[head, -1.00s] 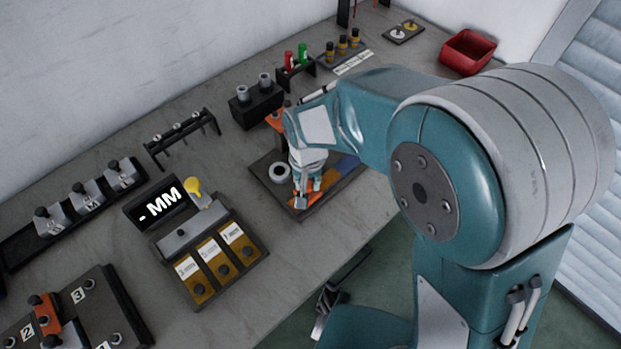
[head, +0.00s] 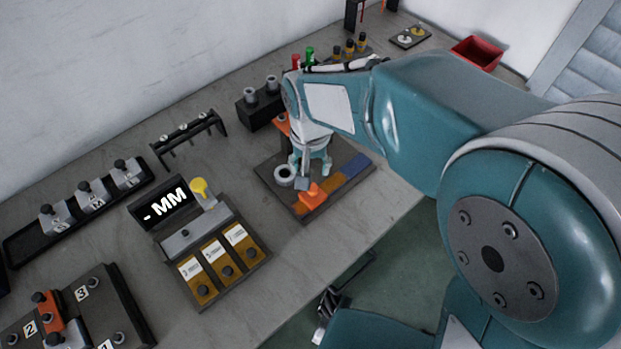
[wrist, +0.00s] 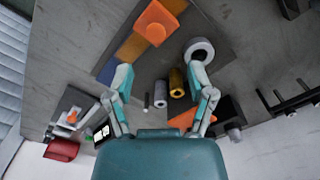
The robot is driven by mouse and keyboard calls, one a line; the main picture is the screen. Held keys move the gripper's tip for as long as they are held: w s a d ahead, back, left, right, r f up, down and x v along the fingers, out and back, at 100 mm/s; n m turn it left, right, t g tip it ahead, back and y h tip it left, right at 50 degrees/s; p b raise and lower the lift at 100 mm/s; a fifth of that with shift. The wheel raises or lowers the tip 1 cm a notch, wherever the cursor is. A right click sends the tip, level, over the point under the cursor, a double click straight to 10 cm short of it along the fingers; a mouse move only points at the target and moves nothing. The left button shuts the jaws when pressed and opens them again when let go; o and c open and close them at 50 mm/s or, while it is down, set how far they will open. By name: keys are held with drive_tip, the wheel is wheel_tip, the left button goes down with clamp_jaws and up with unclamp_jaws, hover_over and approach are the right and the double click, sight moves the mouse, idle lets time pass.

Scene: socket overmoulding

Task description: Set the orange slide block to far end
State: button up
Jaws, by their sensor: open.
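The orange slide block (head: 313,195) sits on the dark base board (head: 264,176), at the near end of a coloured strip. The strip runs from brown-orange (head: 329,184) to blue (head: 354,164) at the other end. In the wrist view the block (wrist: 155,22) is at the top, beyond my fingertips. My gripper (head: 308,172) hangs above the board, just behind the block and apart from it. Its two fingers (wrist: 160,78) are spread wide with nothing held between them.
A grey ring (head: 284,175) lies left of the gripper, with an orange part (head: 282,123) behind. A black holder (head: 260,107) with grey pegs stands at the back. The display box (head: 165,205) is to the left. A red bin (head: 476,53) is far right.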

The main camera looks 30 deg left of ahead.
drive_tip(key=shift+r, duration=2)
